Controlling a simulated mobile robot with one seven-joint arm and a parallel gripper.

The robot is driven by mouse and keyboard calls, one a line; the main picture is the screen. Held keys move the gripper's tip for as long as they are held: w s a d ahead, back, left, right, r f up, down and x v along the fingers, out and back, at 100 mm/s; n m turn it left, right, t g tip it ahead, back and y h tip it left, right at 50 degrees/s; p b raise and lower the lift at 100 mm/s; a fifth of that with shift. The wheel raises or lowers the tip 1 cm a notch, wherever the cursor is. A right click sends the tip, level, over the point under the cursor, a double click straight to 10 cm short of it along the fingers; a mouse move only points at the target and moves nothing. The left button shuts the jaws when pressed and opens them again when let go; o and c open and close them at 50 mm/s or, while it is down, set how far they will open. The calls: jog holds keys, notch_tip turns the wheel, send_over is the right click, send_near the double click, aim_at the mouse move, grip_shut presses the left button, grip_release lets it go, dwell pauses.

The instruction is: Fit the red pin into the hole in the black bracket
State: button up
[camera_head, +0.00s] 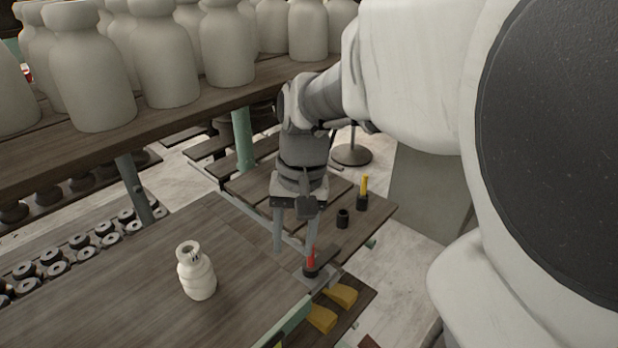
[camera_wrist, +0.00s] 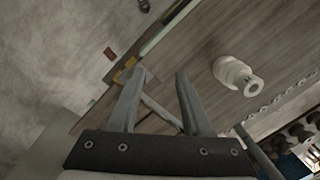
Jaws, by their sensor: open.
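The red pin (camera_head: 311,259) shows in the head view near the table corner. It is upright, with a dark piece at its foot; I cannot tell whether it stands in that piece or beside it. In the wrist view my gripper (camera_wrist: 160,72) shows two spread fingers; I cannot make out the pin there.
A second black holder with a yellow pin (camera_head: 363,189) stands farther back. A cream bottle (camera_head: 196,272) stands on the wooden table (camera_head: 130,285), left of my gripper. Yellow blocks (camera_head: 341,295) lie on a lower shelf. Large bottles line the shelf (camera_head: 200,115) at upper left.

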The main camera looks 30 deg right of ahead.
jog(key=s+a+r+n+t+h+p, duration=0.1)
jog(key=s+a+r+n+t+p, duration=0.2)
jog(key=r, duration=0.6)
jog(key=s+a+n+t, duration=0.1)
jog(key=s+n+t, duration=0.1)
jog(key=s, duration=0.1)
jog(key=shift+s+n+p, duration=0.2)
jog(key=shift+n+p, duration=0.1)
jog(key=shift+a, duration=0.1)
dwell(0.5)
